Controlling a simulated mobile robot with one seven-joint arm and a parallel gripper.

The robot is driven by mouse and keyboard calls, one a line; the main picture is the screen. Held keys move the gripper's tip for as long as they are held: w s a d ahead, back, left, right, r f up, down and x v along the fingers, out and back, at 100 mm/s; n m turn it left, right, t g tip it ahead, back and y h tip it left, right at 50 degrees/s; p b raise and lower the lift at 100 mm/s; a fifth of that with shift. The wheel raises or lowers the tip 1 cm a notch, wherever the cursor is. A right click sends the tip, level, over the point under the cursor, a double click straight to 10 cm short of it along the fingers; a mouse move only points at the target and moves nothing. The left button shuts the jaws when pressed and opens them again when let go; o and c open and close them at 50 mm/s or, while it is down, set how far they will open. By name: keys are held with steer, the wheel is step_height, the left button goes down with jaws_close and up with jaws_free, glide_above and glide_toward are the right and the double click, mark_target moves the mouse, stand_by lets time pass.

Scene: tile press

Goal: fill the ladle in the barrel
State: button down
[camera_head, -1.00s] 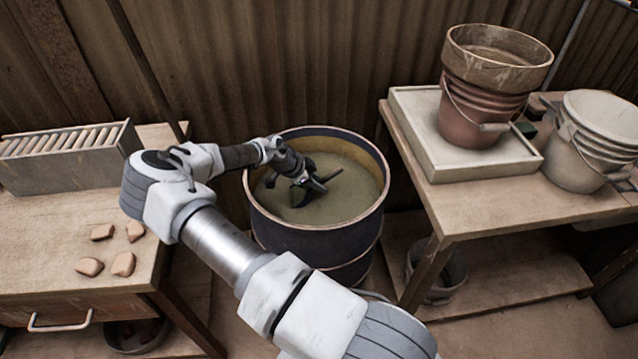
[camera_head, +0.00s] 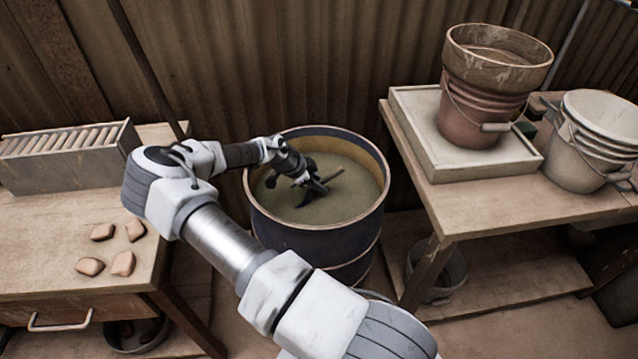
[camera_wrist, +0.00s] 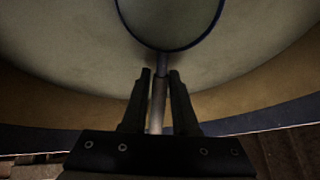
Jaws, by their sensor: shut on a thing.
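The barrel (camera_head: 275,232) is dark blue with an ochre inner wall and holds murky grey-green liquid (camera_head: 350,190). My gripper (camera_head: 318,186) is low inside the barrel, close above the liquid. In the wrist view my gripper (camera_wrist: 161,74) is shut on the ladle's handle (camera_wrist: 158,100). The ladle's round bowl (camera_wrist: 204,38) has a dark blue rim and lies ahead of the fingertips, cut off by the top edge. Inside the rim the colour matches the liquid around it. I cannot tell how full the bowl is. In the head view the bowl is mostly hidden by the gripper.
A left table (camera_head: 40,225) holds a grey rack (camera_head: 70,155) and several clay pieces (camera_head: 123,263). A right table (camera_head: 470,205) holds a pale tray (camera_head: 430,130), stacked pots (camera_head: 480,110) and grey buckets (camera_head: 590,150). A corrugated wall (camera_head: 290,60) stands behind the barrel.

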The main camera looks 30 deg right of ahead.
steer(key=shift+s+d+f+y, duration=0.35)
steer(key=shift+s+d+y, duration=0.05)
steer(key=shift+s+d, duration=0.1)
steer(key=shift+s+d+f+y+b, duration=0.15)
steer(key=shift+d+y+b, duration=0.15)
steer(key=shift+y+b, duration=0.15)
steer(key=shift+d+t+y, duration=0.1)
steer(key=shift+t+y, duration=0.15)
steer(key=shift+t, duration=0.05)
steer(key=shift+w+d+r+t+y, duration=0.15)
steer(key=shift+w+r+t+y, duration=0.15)
steer(key=shift+r, duration=0.1)
steer(key=shift+r+p, duration=1.95)
steer(key=shift+r, duration=1.1)
step_height(320, 180, up, 12)
steer(key=y+p, duration=0.1)
steer(key=p, duration=0.6)
steer(key=shift+s+d+r+m+t, duration=0.2)
steer(key=shift+d+r+m+t, duration=0.05)
steer(key=shift+d+m+t, duration=0.1)
